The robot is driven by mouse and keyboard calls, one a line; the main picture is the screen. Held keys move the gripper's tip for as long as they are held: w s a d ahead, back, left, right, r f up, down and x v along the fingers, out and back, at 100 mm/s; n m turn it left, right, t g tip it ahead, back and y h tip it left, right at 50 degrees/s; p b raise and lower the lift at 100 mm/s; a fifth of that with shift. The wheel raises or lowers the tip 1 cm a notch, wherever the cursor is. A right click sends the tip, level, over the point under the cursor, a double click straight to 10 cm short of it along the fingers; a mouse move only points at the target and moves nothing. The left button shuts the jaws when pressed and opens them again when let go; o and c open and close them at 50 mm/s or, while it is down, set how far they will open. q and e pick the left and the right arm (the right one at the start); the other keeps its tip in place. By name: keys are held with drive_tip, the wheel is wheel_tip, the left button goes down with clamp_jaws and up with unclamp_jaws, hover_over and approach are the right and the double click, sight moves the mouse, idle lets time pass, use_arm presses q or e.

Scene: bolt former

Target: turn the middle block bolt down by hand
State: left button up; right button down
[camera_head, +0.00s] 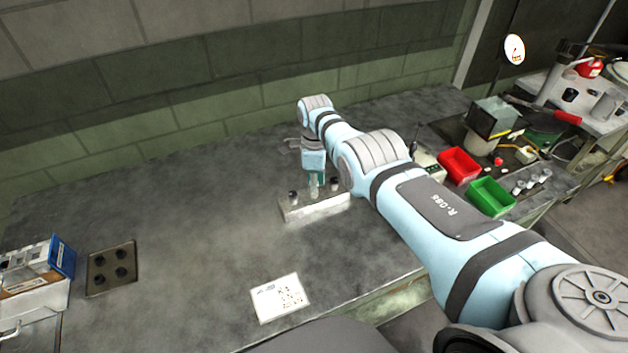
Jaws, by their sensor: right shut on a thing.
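The metal block (302,213) lies on the grey bench, in the middle of the camera_head view. A dark bolt (292,196) stands at its left end. My right gripper (314,189) points down over the middle of the block, with its fingers shut at the middle bolt. That bolt is mostly hidden by the fingers, so its depth in the block cannot be told. My right arm covers part of the block's right end. My left gripper is not in view.
A dark plate with several holes (97,271) and a blue-and-white box (40,275) are at the left. A printed sheet (280,298) lies in front. A red bin (459,166) and a green bin (491,197) stand at the right. The bench left of the block is clear.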

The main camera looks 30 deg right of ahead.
drive_tip(key=shift+w+d+r+m, duration=0.1)
drive_tip(key=shift+r+m, duration=0.05)
drive_tip(key=shift+m, duration=0.15)
drive_tip(key=c, duration=1.4)
unclamp_jaws()
drive_tip(key=shift+c, duration=0.2)
drive_tip(key=shift+r, duration=0.3)
wheel_tip(320, 180, up, 11)
drive_tip(key=shift+r, duration=0.15)
